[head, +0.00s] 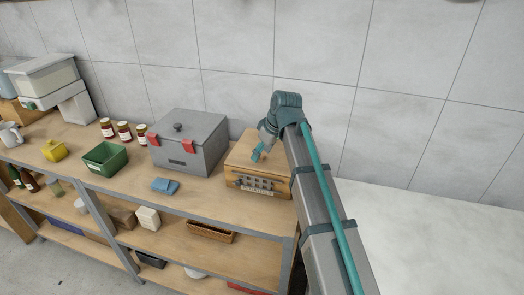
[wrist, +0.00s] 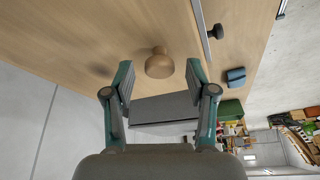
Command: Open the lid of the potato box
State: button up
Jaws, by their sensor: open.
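The wooden potato box (head: 245,155) stands at the right end of the shelf top, with lettering and dark fittings on its front. Its flat wooden lid (wrist: 100,45) fills much of the wrist view and looks closed. A round wooden knob (wrist: 159,64) on the lid shows between my fingertips; I cannot tell whether either finger touches it. My gripper (head: 257,154) is over the lid, tilted down, with its two fingers apart on either side of the knob in the wrist view. In the head view the knob is hidden or too small to make out.
A grey lidded box with red latches (head: 190,145) stands just left of the potato box. A green bin (head: 105,158) and several jars (head: 124,131) are further left. A tiled wall (head: 235,45) is behind.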

jog(key=shift+f, duration=0.1)
grip_shut()
dwell(0.3)
